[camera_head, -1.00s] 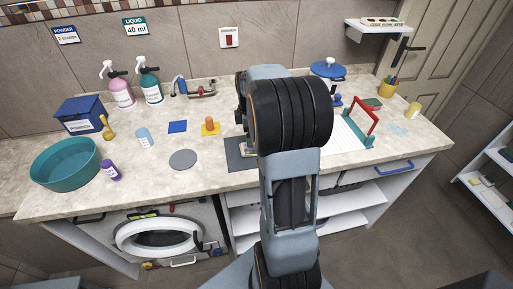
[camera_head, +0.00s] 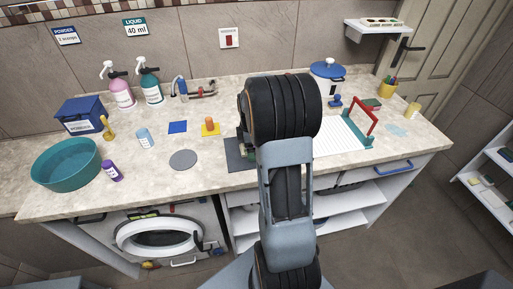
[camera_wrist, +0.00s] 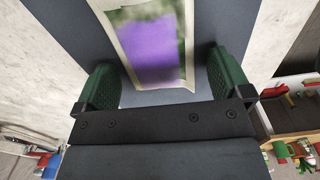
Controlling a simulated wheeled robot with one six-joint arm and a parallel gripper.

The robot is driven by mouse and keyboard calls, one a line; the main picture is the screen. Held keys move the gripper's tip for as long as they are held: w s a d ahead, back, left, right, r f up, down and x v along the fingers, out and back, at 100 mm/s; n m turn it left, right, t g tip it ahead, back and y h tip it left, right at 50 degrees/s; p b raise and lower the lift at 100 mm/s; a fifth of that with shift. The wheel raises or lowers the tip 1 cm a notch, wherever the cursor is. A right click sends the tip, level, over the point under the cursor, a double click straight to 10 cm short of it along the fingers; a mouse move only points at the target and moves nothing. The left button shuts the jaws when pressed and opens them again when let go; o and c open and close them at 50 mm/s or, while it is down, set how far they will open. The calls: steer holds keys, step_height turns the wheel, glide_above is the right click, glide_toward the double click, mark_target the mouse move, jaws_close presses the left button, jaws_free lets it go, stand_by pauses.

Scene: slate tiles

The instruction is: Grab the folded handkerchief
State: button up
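The folded handkerchief (camera_wrist: 152,50) shows in the wrist view as a purple patch with green areas and a cream border. It lies on a dark slate-grey mat (camera_wrist: 75,22), whose left part also shows in the head view (camera_head: 236,158). My gripper (camera_wrist: 165,72) is open, with one green finger on each side of the handkerchief and a gap on both sides. The handkerchief's far end runs out of the wrist picture. In the head view my arm hides the handkerchief and most of the gripper.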

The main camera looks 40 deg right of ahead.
steer(key=c, duration=0.9)
steer(key=shift+o, duration=0.2)
